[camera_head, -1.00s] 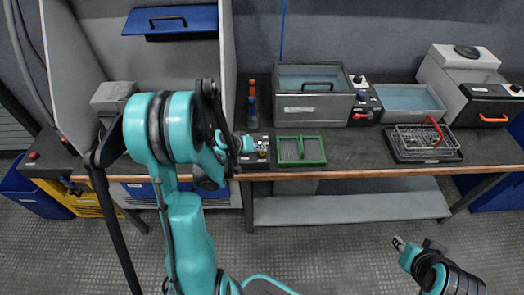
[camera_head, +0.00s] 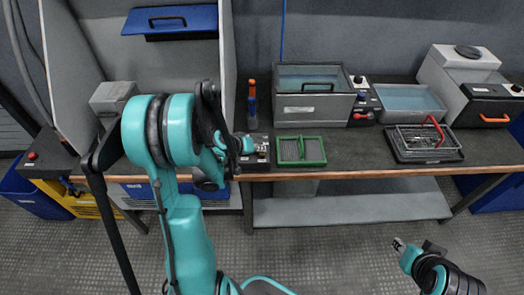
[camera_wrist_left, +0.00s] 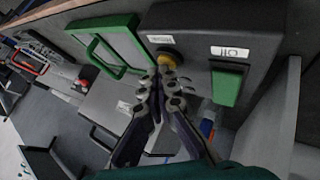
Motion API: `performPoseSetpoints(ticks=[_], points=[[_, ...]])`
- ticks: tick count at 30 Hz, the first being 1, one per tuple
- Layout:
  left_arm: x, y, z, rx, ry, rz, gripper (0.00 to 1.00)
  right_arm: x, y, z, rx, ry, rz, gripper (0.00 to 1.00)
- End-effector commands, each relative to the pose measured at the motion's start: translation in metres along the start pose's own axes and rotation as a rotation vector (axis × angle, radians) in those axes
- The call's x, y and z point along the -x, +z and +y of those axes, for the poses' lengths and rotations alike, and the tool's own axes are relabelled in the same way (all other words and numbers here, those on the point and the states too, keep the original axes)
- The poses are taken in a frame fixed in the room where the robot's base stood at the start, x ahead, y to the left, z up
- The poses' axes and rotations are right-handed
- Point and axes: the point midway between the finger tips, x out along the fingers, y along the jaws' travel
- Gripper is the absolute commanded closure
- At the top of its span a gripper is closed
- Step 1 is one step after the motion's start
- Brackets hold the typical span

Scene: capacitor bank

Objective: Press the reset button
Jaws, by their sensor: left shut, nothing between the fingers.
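A dark control box (camera_head: 262,150) sits at the front edge of the bench; it fills the top of the left wrist view (camera_wrist_left: 205,25). It carries a round yellow button (camera_wrist_left: 167,59) with a small white label, too blurred to read, and a green rocker switch (camera_wrist_left: 228,85) with a second label. My left gripper (camera_wrist_left: 166,72) is shut and empty, its tips right at the yellow button and partly covering it; I cannot tell whether they touch. In the head view my left gripper (camera_head: 246,146) is beside the box. My right gripper (camera_head: 399,244) is low at the right, away from the bench.
A green-framed tray (camera_head: 301,151) lies just right of the box. A grey lidded tank (camera_head: 313,107), a water basin (camera_head: 408,100) and a wire basket (camera_head: 427,139) stand farther right. Bottles (camera_head: 252,110) stand behind the box. A grey panel (camera_head: 227,60) rises at the left.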

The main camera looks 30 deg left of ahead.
Motion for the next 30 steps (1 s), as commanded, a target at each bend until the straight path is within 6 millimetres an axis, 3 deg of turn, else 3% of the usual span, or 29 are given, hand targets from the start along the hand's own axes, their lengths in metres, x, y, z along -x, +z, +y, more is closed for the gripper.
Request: performPoseSetpoints(ticks=[13, 30], points=[[0.005, -0.004, 0.004, 0.0, 0.0, 0.0, 1.0, 0.004, -0.003, 0.0, 0.0, 0.0, 0.0, 0.68], [0.045, -0.033, 0.033, 0.0, 0.0, 0.0, 1.0, 0.04, -0.029, 0.0, 0.0, 0.0, 0.0, 0.68]])
